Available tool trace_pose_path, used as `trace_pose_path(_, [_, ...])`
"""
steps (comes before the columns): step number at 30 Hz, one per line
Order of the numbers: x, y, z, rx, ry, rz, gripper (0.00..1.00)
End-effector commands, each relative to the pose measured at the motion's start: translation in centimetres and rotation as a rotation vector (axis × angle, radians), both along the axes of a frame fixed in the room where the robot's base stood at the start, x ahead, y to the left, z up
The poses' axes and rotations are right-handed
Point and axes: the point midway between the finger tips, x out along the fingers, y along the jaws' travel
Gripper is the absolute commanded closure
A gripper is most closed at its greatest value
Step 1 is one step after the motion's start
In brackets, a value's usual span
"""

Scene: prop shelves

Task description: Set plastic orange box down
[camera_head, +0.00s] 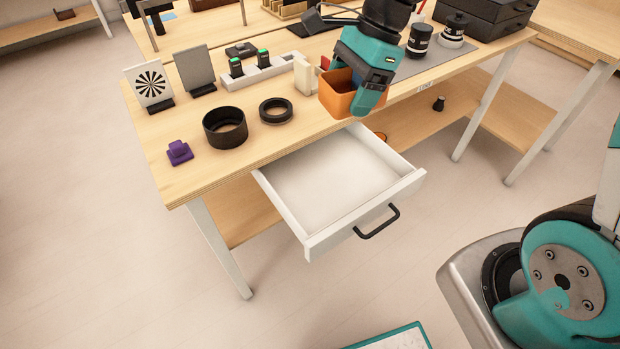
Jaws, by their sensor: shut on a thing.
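The orange plastic box (337,96) is an open-topped bin at the front edge of the wooden table (200,158), above the back right of the open drawer. My gripper (369,92) comes down from above and is shut on the box's right side. The box looks upright. I cannot tell whether its bottom touches the table top or hangs just above it. The fingertips are partly hidden by the gripper body.
The white drawer (325,235) is pulled out and empty. Left of the box are a black ring (276,110), a black cylinder (225,128), a purple item (179,152) and a charger strip (262,75). Black lens-like cylinders (420,40) stand to the right.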

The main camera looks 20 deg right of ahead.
Motion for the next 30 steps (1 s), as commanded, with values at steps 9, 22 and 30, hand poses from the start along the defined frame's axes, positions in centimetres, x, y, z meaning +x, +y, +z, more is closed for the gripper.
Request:
trace_pose_path(9, [-1.1, -0.3, -6.8, 0.008, 0.006, 0.170, 0.50])
trace_pose_path(22, [-1.1, -0.1, -18.2, 0.007, 0.005, 0.170, 0.50])
trace_pose_path(30, [-1.0, -0.1, -20.6, 0.007, 0.001, 0.168, 0.50])
